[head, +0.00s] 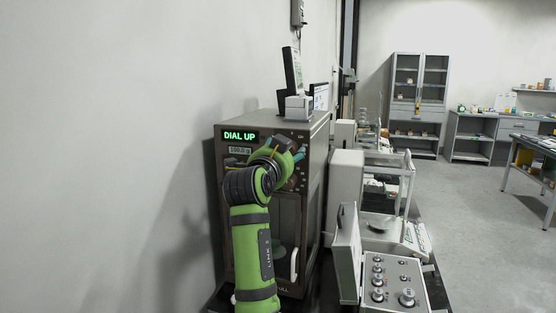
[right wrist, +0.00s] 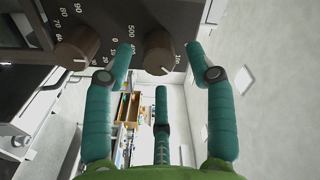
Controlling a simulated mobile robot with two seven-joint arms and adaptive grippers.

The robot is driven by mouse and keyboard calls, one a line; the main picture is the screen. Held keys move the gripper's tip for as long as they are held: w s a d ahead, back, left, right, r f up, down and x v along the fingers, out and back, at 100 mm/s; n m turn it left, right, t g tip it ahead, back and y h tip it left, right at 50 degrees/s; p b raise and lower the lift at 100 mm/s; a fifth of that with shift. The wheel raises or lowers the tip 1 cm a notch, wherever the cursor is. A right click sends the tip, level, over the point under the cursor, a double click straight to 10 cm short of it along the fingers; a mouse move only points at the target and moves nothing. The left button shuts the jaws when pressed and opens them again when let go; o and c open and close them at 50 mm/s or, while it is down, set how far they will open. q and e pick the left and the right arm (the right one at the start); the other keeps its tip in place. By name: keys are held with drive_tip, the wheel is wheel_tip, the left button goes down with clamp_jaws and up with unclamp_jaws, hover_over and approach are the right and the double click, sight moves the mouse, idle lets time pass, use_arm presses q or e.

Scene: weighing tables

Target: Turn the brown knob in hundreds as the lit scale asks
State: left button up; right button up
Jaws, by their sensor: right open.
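The lit scale (head: 270,125) is a tall brown-grey cabinet by the wall. Its green display (head: 240,135) reads "DIAL UP", and the readout (head: 240,150) below shows 100.0 g. The right wrist view shows two brown knobs on its panel. The knob marked in hundreds (right wrist: 158,48), with "500" beside it, has a white pointer line. The other knob (right wrist: 77,47) has tens numbers. My right gripper (right wrist: 160,68) is open, its teal fingers spread around the hundreds knob; contact is unclear. In the head view my right gripper (head: 287,155) covers the knobs. My left gripper is out of view.
A small white device (head: 298,107) stands on top of the scale. The wall is close on the left; open floor lies at right.

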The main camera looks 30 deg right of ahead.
drive_tip(key=v, duration=0.9)
drive_tip(key=shift+r, duration=0.15)
drive_tip(key=shift+d, duration=0.1)
idle(0.8)
